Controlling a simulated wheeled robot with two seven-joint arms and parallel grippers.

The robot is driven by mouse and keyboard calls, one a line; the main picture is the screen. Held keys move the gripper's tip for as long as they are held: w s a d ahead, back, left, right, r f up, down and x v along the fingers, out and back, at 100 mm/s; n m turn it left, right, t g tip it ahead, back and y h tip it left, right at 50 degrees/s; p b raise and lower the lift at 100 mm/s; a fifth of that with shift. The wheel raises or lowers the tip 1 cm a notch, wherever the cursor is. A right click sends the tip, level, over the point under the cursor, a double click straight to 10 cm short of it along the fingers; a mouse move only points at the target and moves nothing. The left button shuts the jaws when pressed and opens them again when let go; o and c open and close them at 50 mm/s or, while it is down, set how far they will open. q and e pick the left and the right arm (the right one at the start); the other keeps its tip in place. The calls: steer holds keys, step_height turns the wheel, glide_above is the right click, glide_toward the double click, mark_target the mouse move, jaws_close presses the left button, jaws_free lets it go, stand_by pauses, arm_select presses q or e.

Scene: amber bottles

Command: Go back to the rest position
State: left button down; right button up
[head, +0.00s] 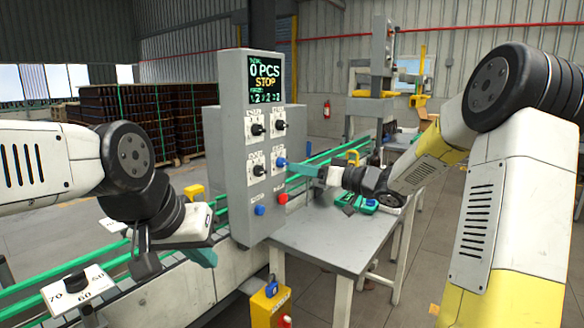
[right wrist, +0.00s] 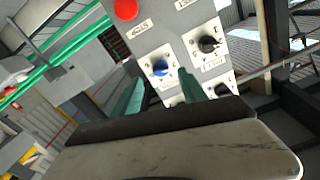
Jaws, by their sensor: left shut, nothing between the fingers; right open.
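My left gripper (head: 204,256) is low at the left of the grey control box, above the conveyor. Its teal fingers are together with nothing between them. My right gripper (head: 303,172) is at the front of the control box (head: 225,185), beside the blue knob (head: 281,163). In the right wrist view its teal fingers (right wrist: 161,82) are apart, with the blue knob (right wrist: 160,68) showing between them. I cannot tell whether the fingers touch the knob or the panel. The screen (head: 265,80) reads "0 PCS" and "STOP".
The box carries black knobs, a blue button (head: 260,210) and a red button (head: 283,199). A grey table (head: 330,240) stands below my right arm, with a green device (head: 356,202) on it. A dial (head: 76,285) sits by the conveyor. A yellow button box (head: 271,304) stands in front.

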steer(key=shift+v, duration=1.1)
